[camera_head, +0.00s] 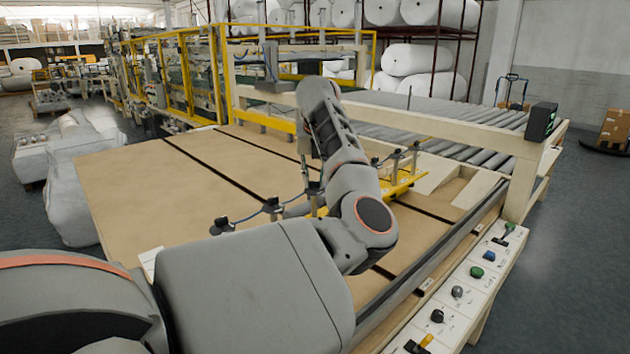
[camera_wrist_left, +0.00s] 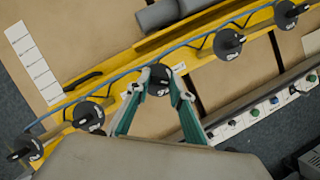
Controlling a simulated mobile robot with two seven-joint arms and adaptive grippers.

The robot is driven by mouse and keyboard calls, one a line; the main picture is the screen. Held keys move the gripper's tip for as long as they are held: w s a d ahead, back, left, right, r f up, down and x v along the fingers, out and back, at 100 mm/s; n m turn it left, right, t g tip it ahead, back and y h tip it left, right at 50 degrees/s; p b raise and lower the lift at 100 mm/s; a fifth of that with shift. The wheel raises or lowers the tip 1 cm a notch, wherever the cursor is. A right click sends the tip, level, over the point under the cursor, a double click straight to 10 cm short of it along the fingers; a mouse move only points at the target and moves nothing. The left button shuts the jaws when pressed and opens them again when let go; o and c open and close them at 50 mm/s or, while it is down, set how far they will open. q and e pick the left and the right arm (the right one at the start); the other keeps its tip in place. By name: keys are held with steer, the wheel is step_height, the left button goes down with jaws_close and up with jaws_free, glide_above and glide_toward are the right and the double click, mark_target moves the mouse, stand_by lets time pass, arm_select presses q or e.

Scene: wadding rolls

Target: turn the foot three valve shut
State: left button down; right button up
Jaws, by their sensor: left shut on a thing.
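A row of round black valves with white markings sits along a yellow bar (camera_wrist_left: 196,58) in the left wrist view. My left gripper (camera_wrist_left: 163,88) has its green-sided fingers closed around the middle valve (camera_wrist_left: 160,75) of the row. The fingers cover parts of its edges, and its marking is too small to read. Other valves stand to its left (camera_wrist_left: 88,115) and right (camera_wrist_left: 229,42), clear of the fingers. In the head view my left arm reaches over the board and hides much of the row; a left-hand valve (camera_head: 222,225) still shows. My right gripper is not in view.
A blue hose (camera_wrist_left: 120,74) runs along the yellow bar close to the fingers. A control panel (camera_head: 457,292) with knobs and buttons lines the table's right edge. A cream crossbeam (camera_head: 430,119) spans behind, before a roller conveyor (camera_head: 450,112). The board's left part (camera_head: 130,185) is clear.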

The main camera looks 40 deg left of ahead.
arm_select(q)
steer(key=m+h, duration=0.1)
steer(key=m, duration=0.1)
steer(key=m+t+h, duration=0.1)
steer(key=m, duration=0.2)
steer(key=shift+a+m, duration=0.15)
steer(key=shift+m, duration=0.15)
steer(key=m+h, duration=0.1)
steer(key=m, duration=0.1)
steer(key=m+p, duration=0.1)
steer(key=m, duration=0.1)
steer(key=shift+s+a+m+h, duration=0.1)
steer(key=shift+m+h, duration=0.2)
steer(key=shift+h, duration=0.1)
steer(key=c, duration=1.8)
jaws_free()
steer(key=v, duration=1.2)
steer(key=shift+s, duration=0.15)
steer(key=shift+f, duration=0.15)
